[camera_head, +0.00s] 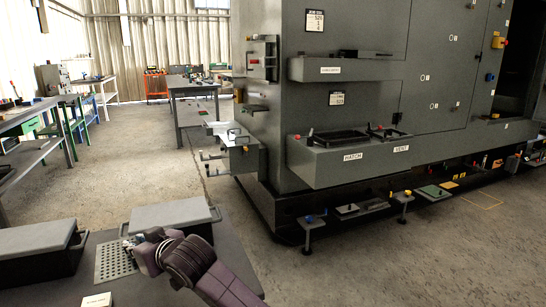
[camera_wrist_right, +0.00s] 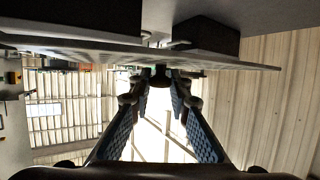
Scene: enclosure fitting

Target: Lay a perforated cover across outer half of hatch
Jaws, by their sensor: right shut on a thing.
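The perforated cover (camera_head: 113,262) is a light grey plate with rows of holes, over the near table at lower left in the head view. My right gripper (camera_head: 132,246) is at its right edge, shut on it. In the right wrist view the plate shows edge-on as a thin grey sheet (camera_wrist_right: 220,60), with a dark knob at my right gripper's fingertips (camera_wrist_right: 160,82). Whether the cover touches the table is unclear. The hatch (camera_head: 338,138) is a dark framed opening on top of the grey ledge labelled HATCH, well away at right. My left gripper is out of view.
Black boxes with grey lids (camera_head: 172,213) (camera_head: 37,241) stand on the near dark table (camera_head: 140,291), beside a small white label (camera_head: 96,300). The VENT (camera_head: 388,132) is right of the hatch. Small stands (camera_head: 308,221) line the cabinet's foot. Open concrete floor lies between table and cabinet.

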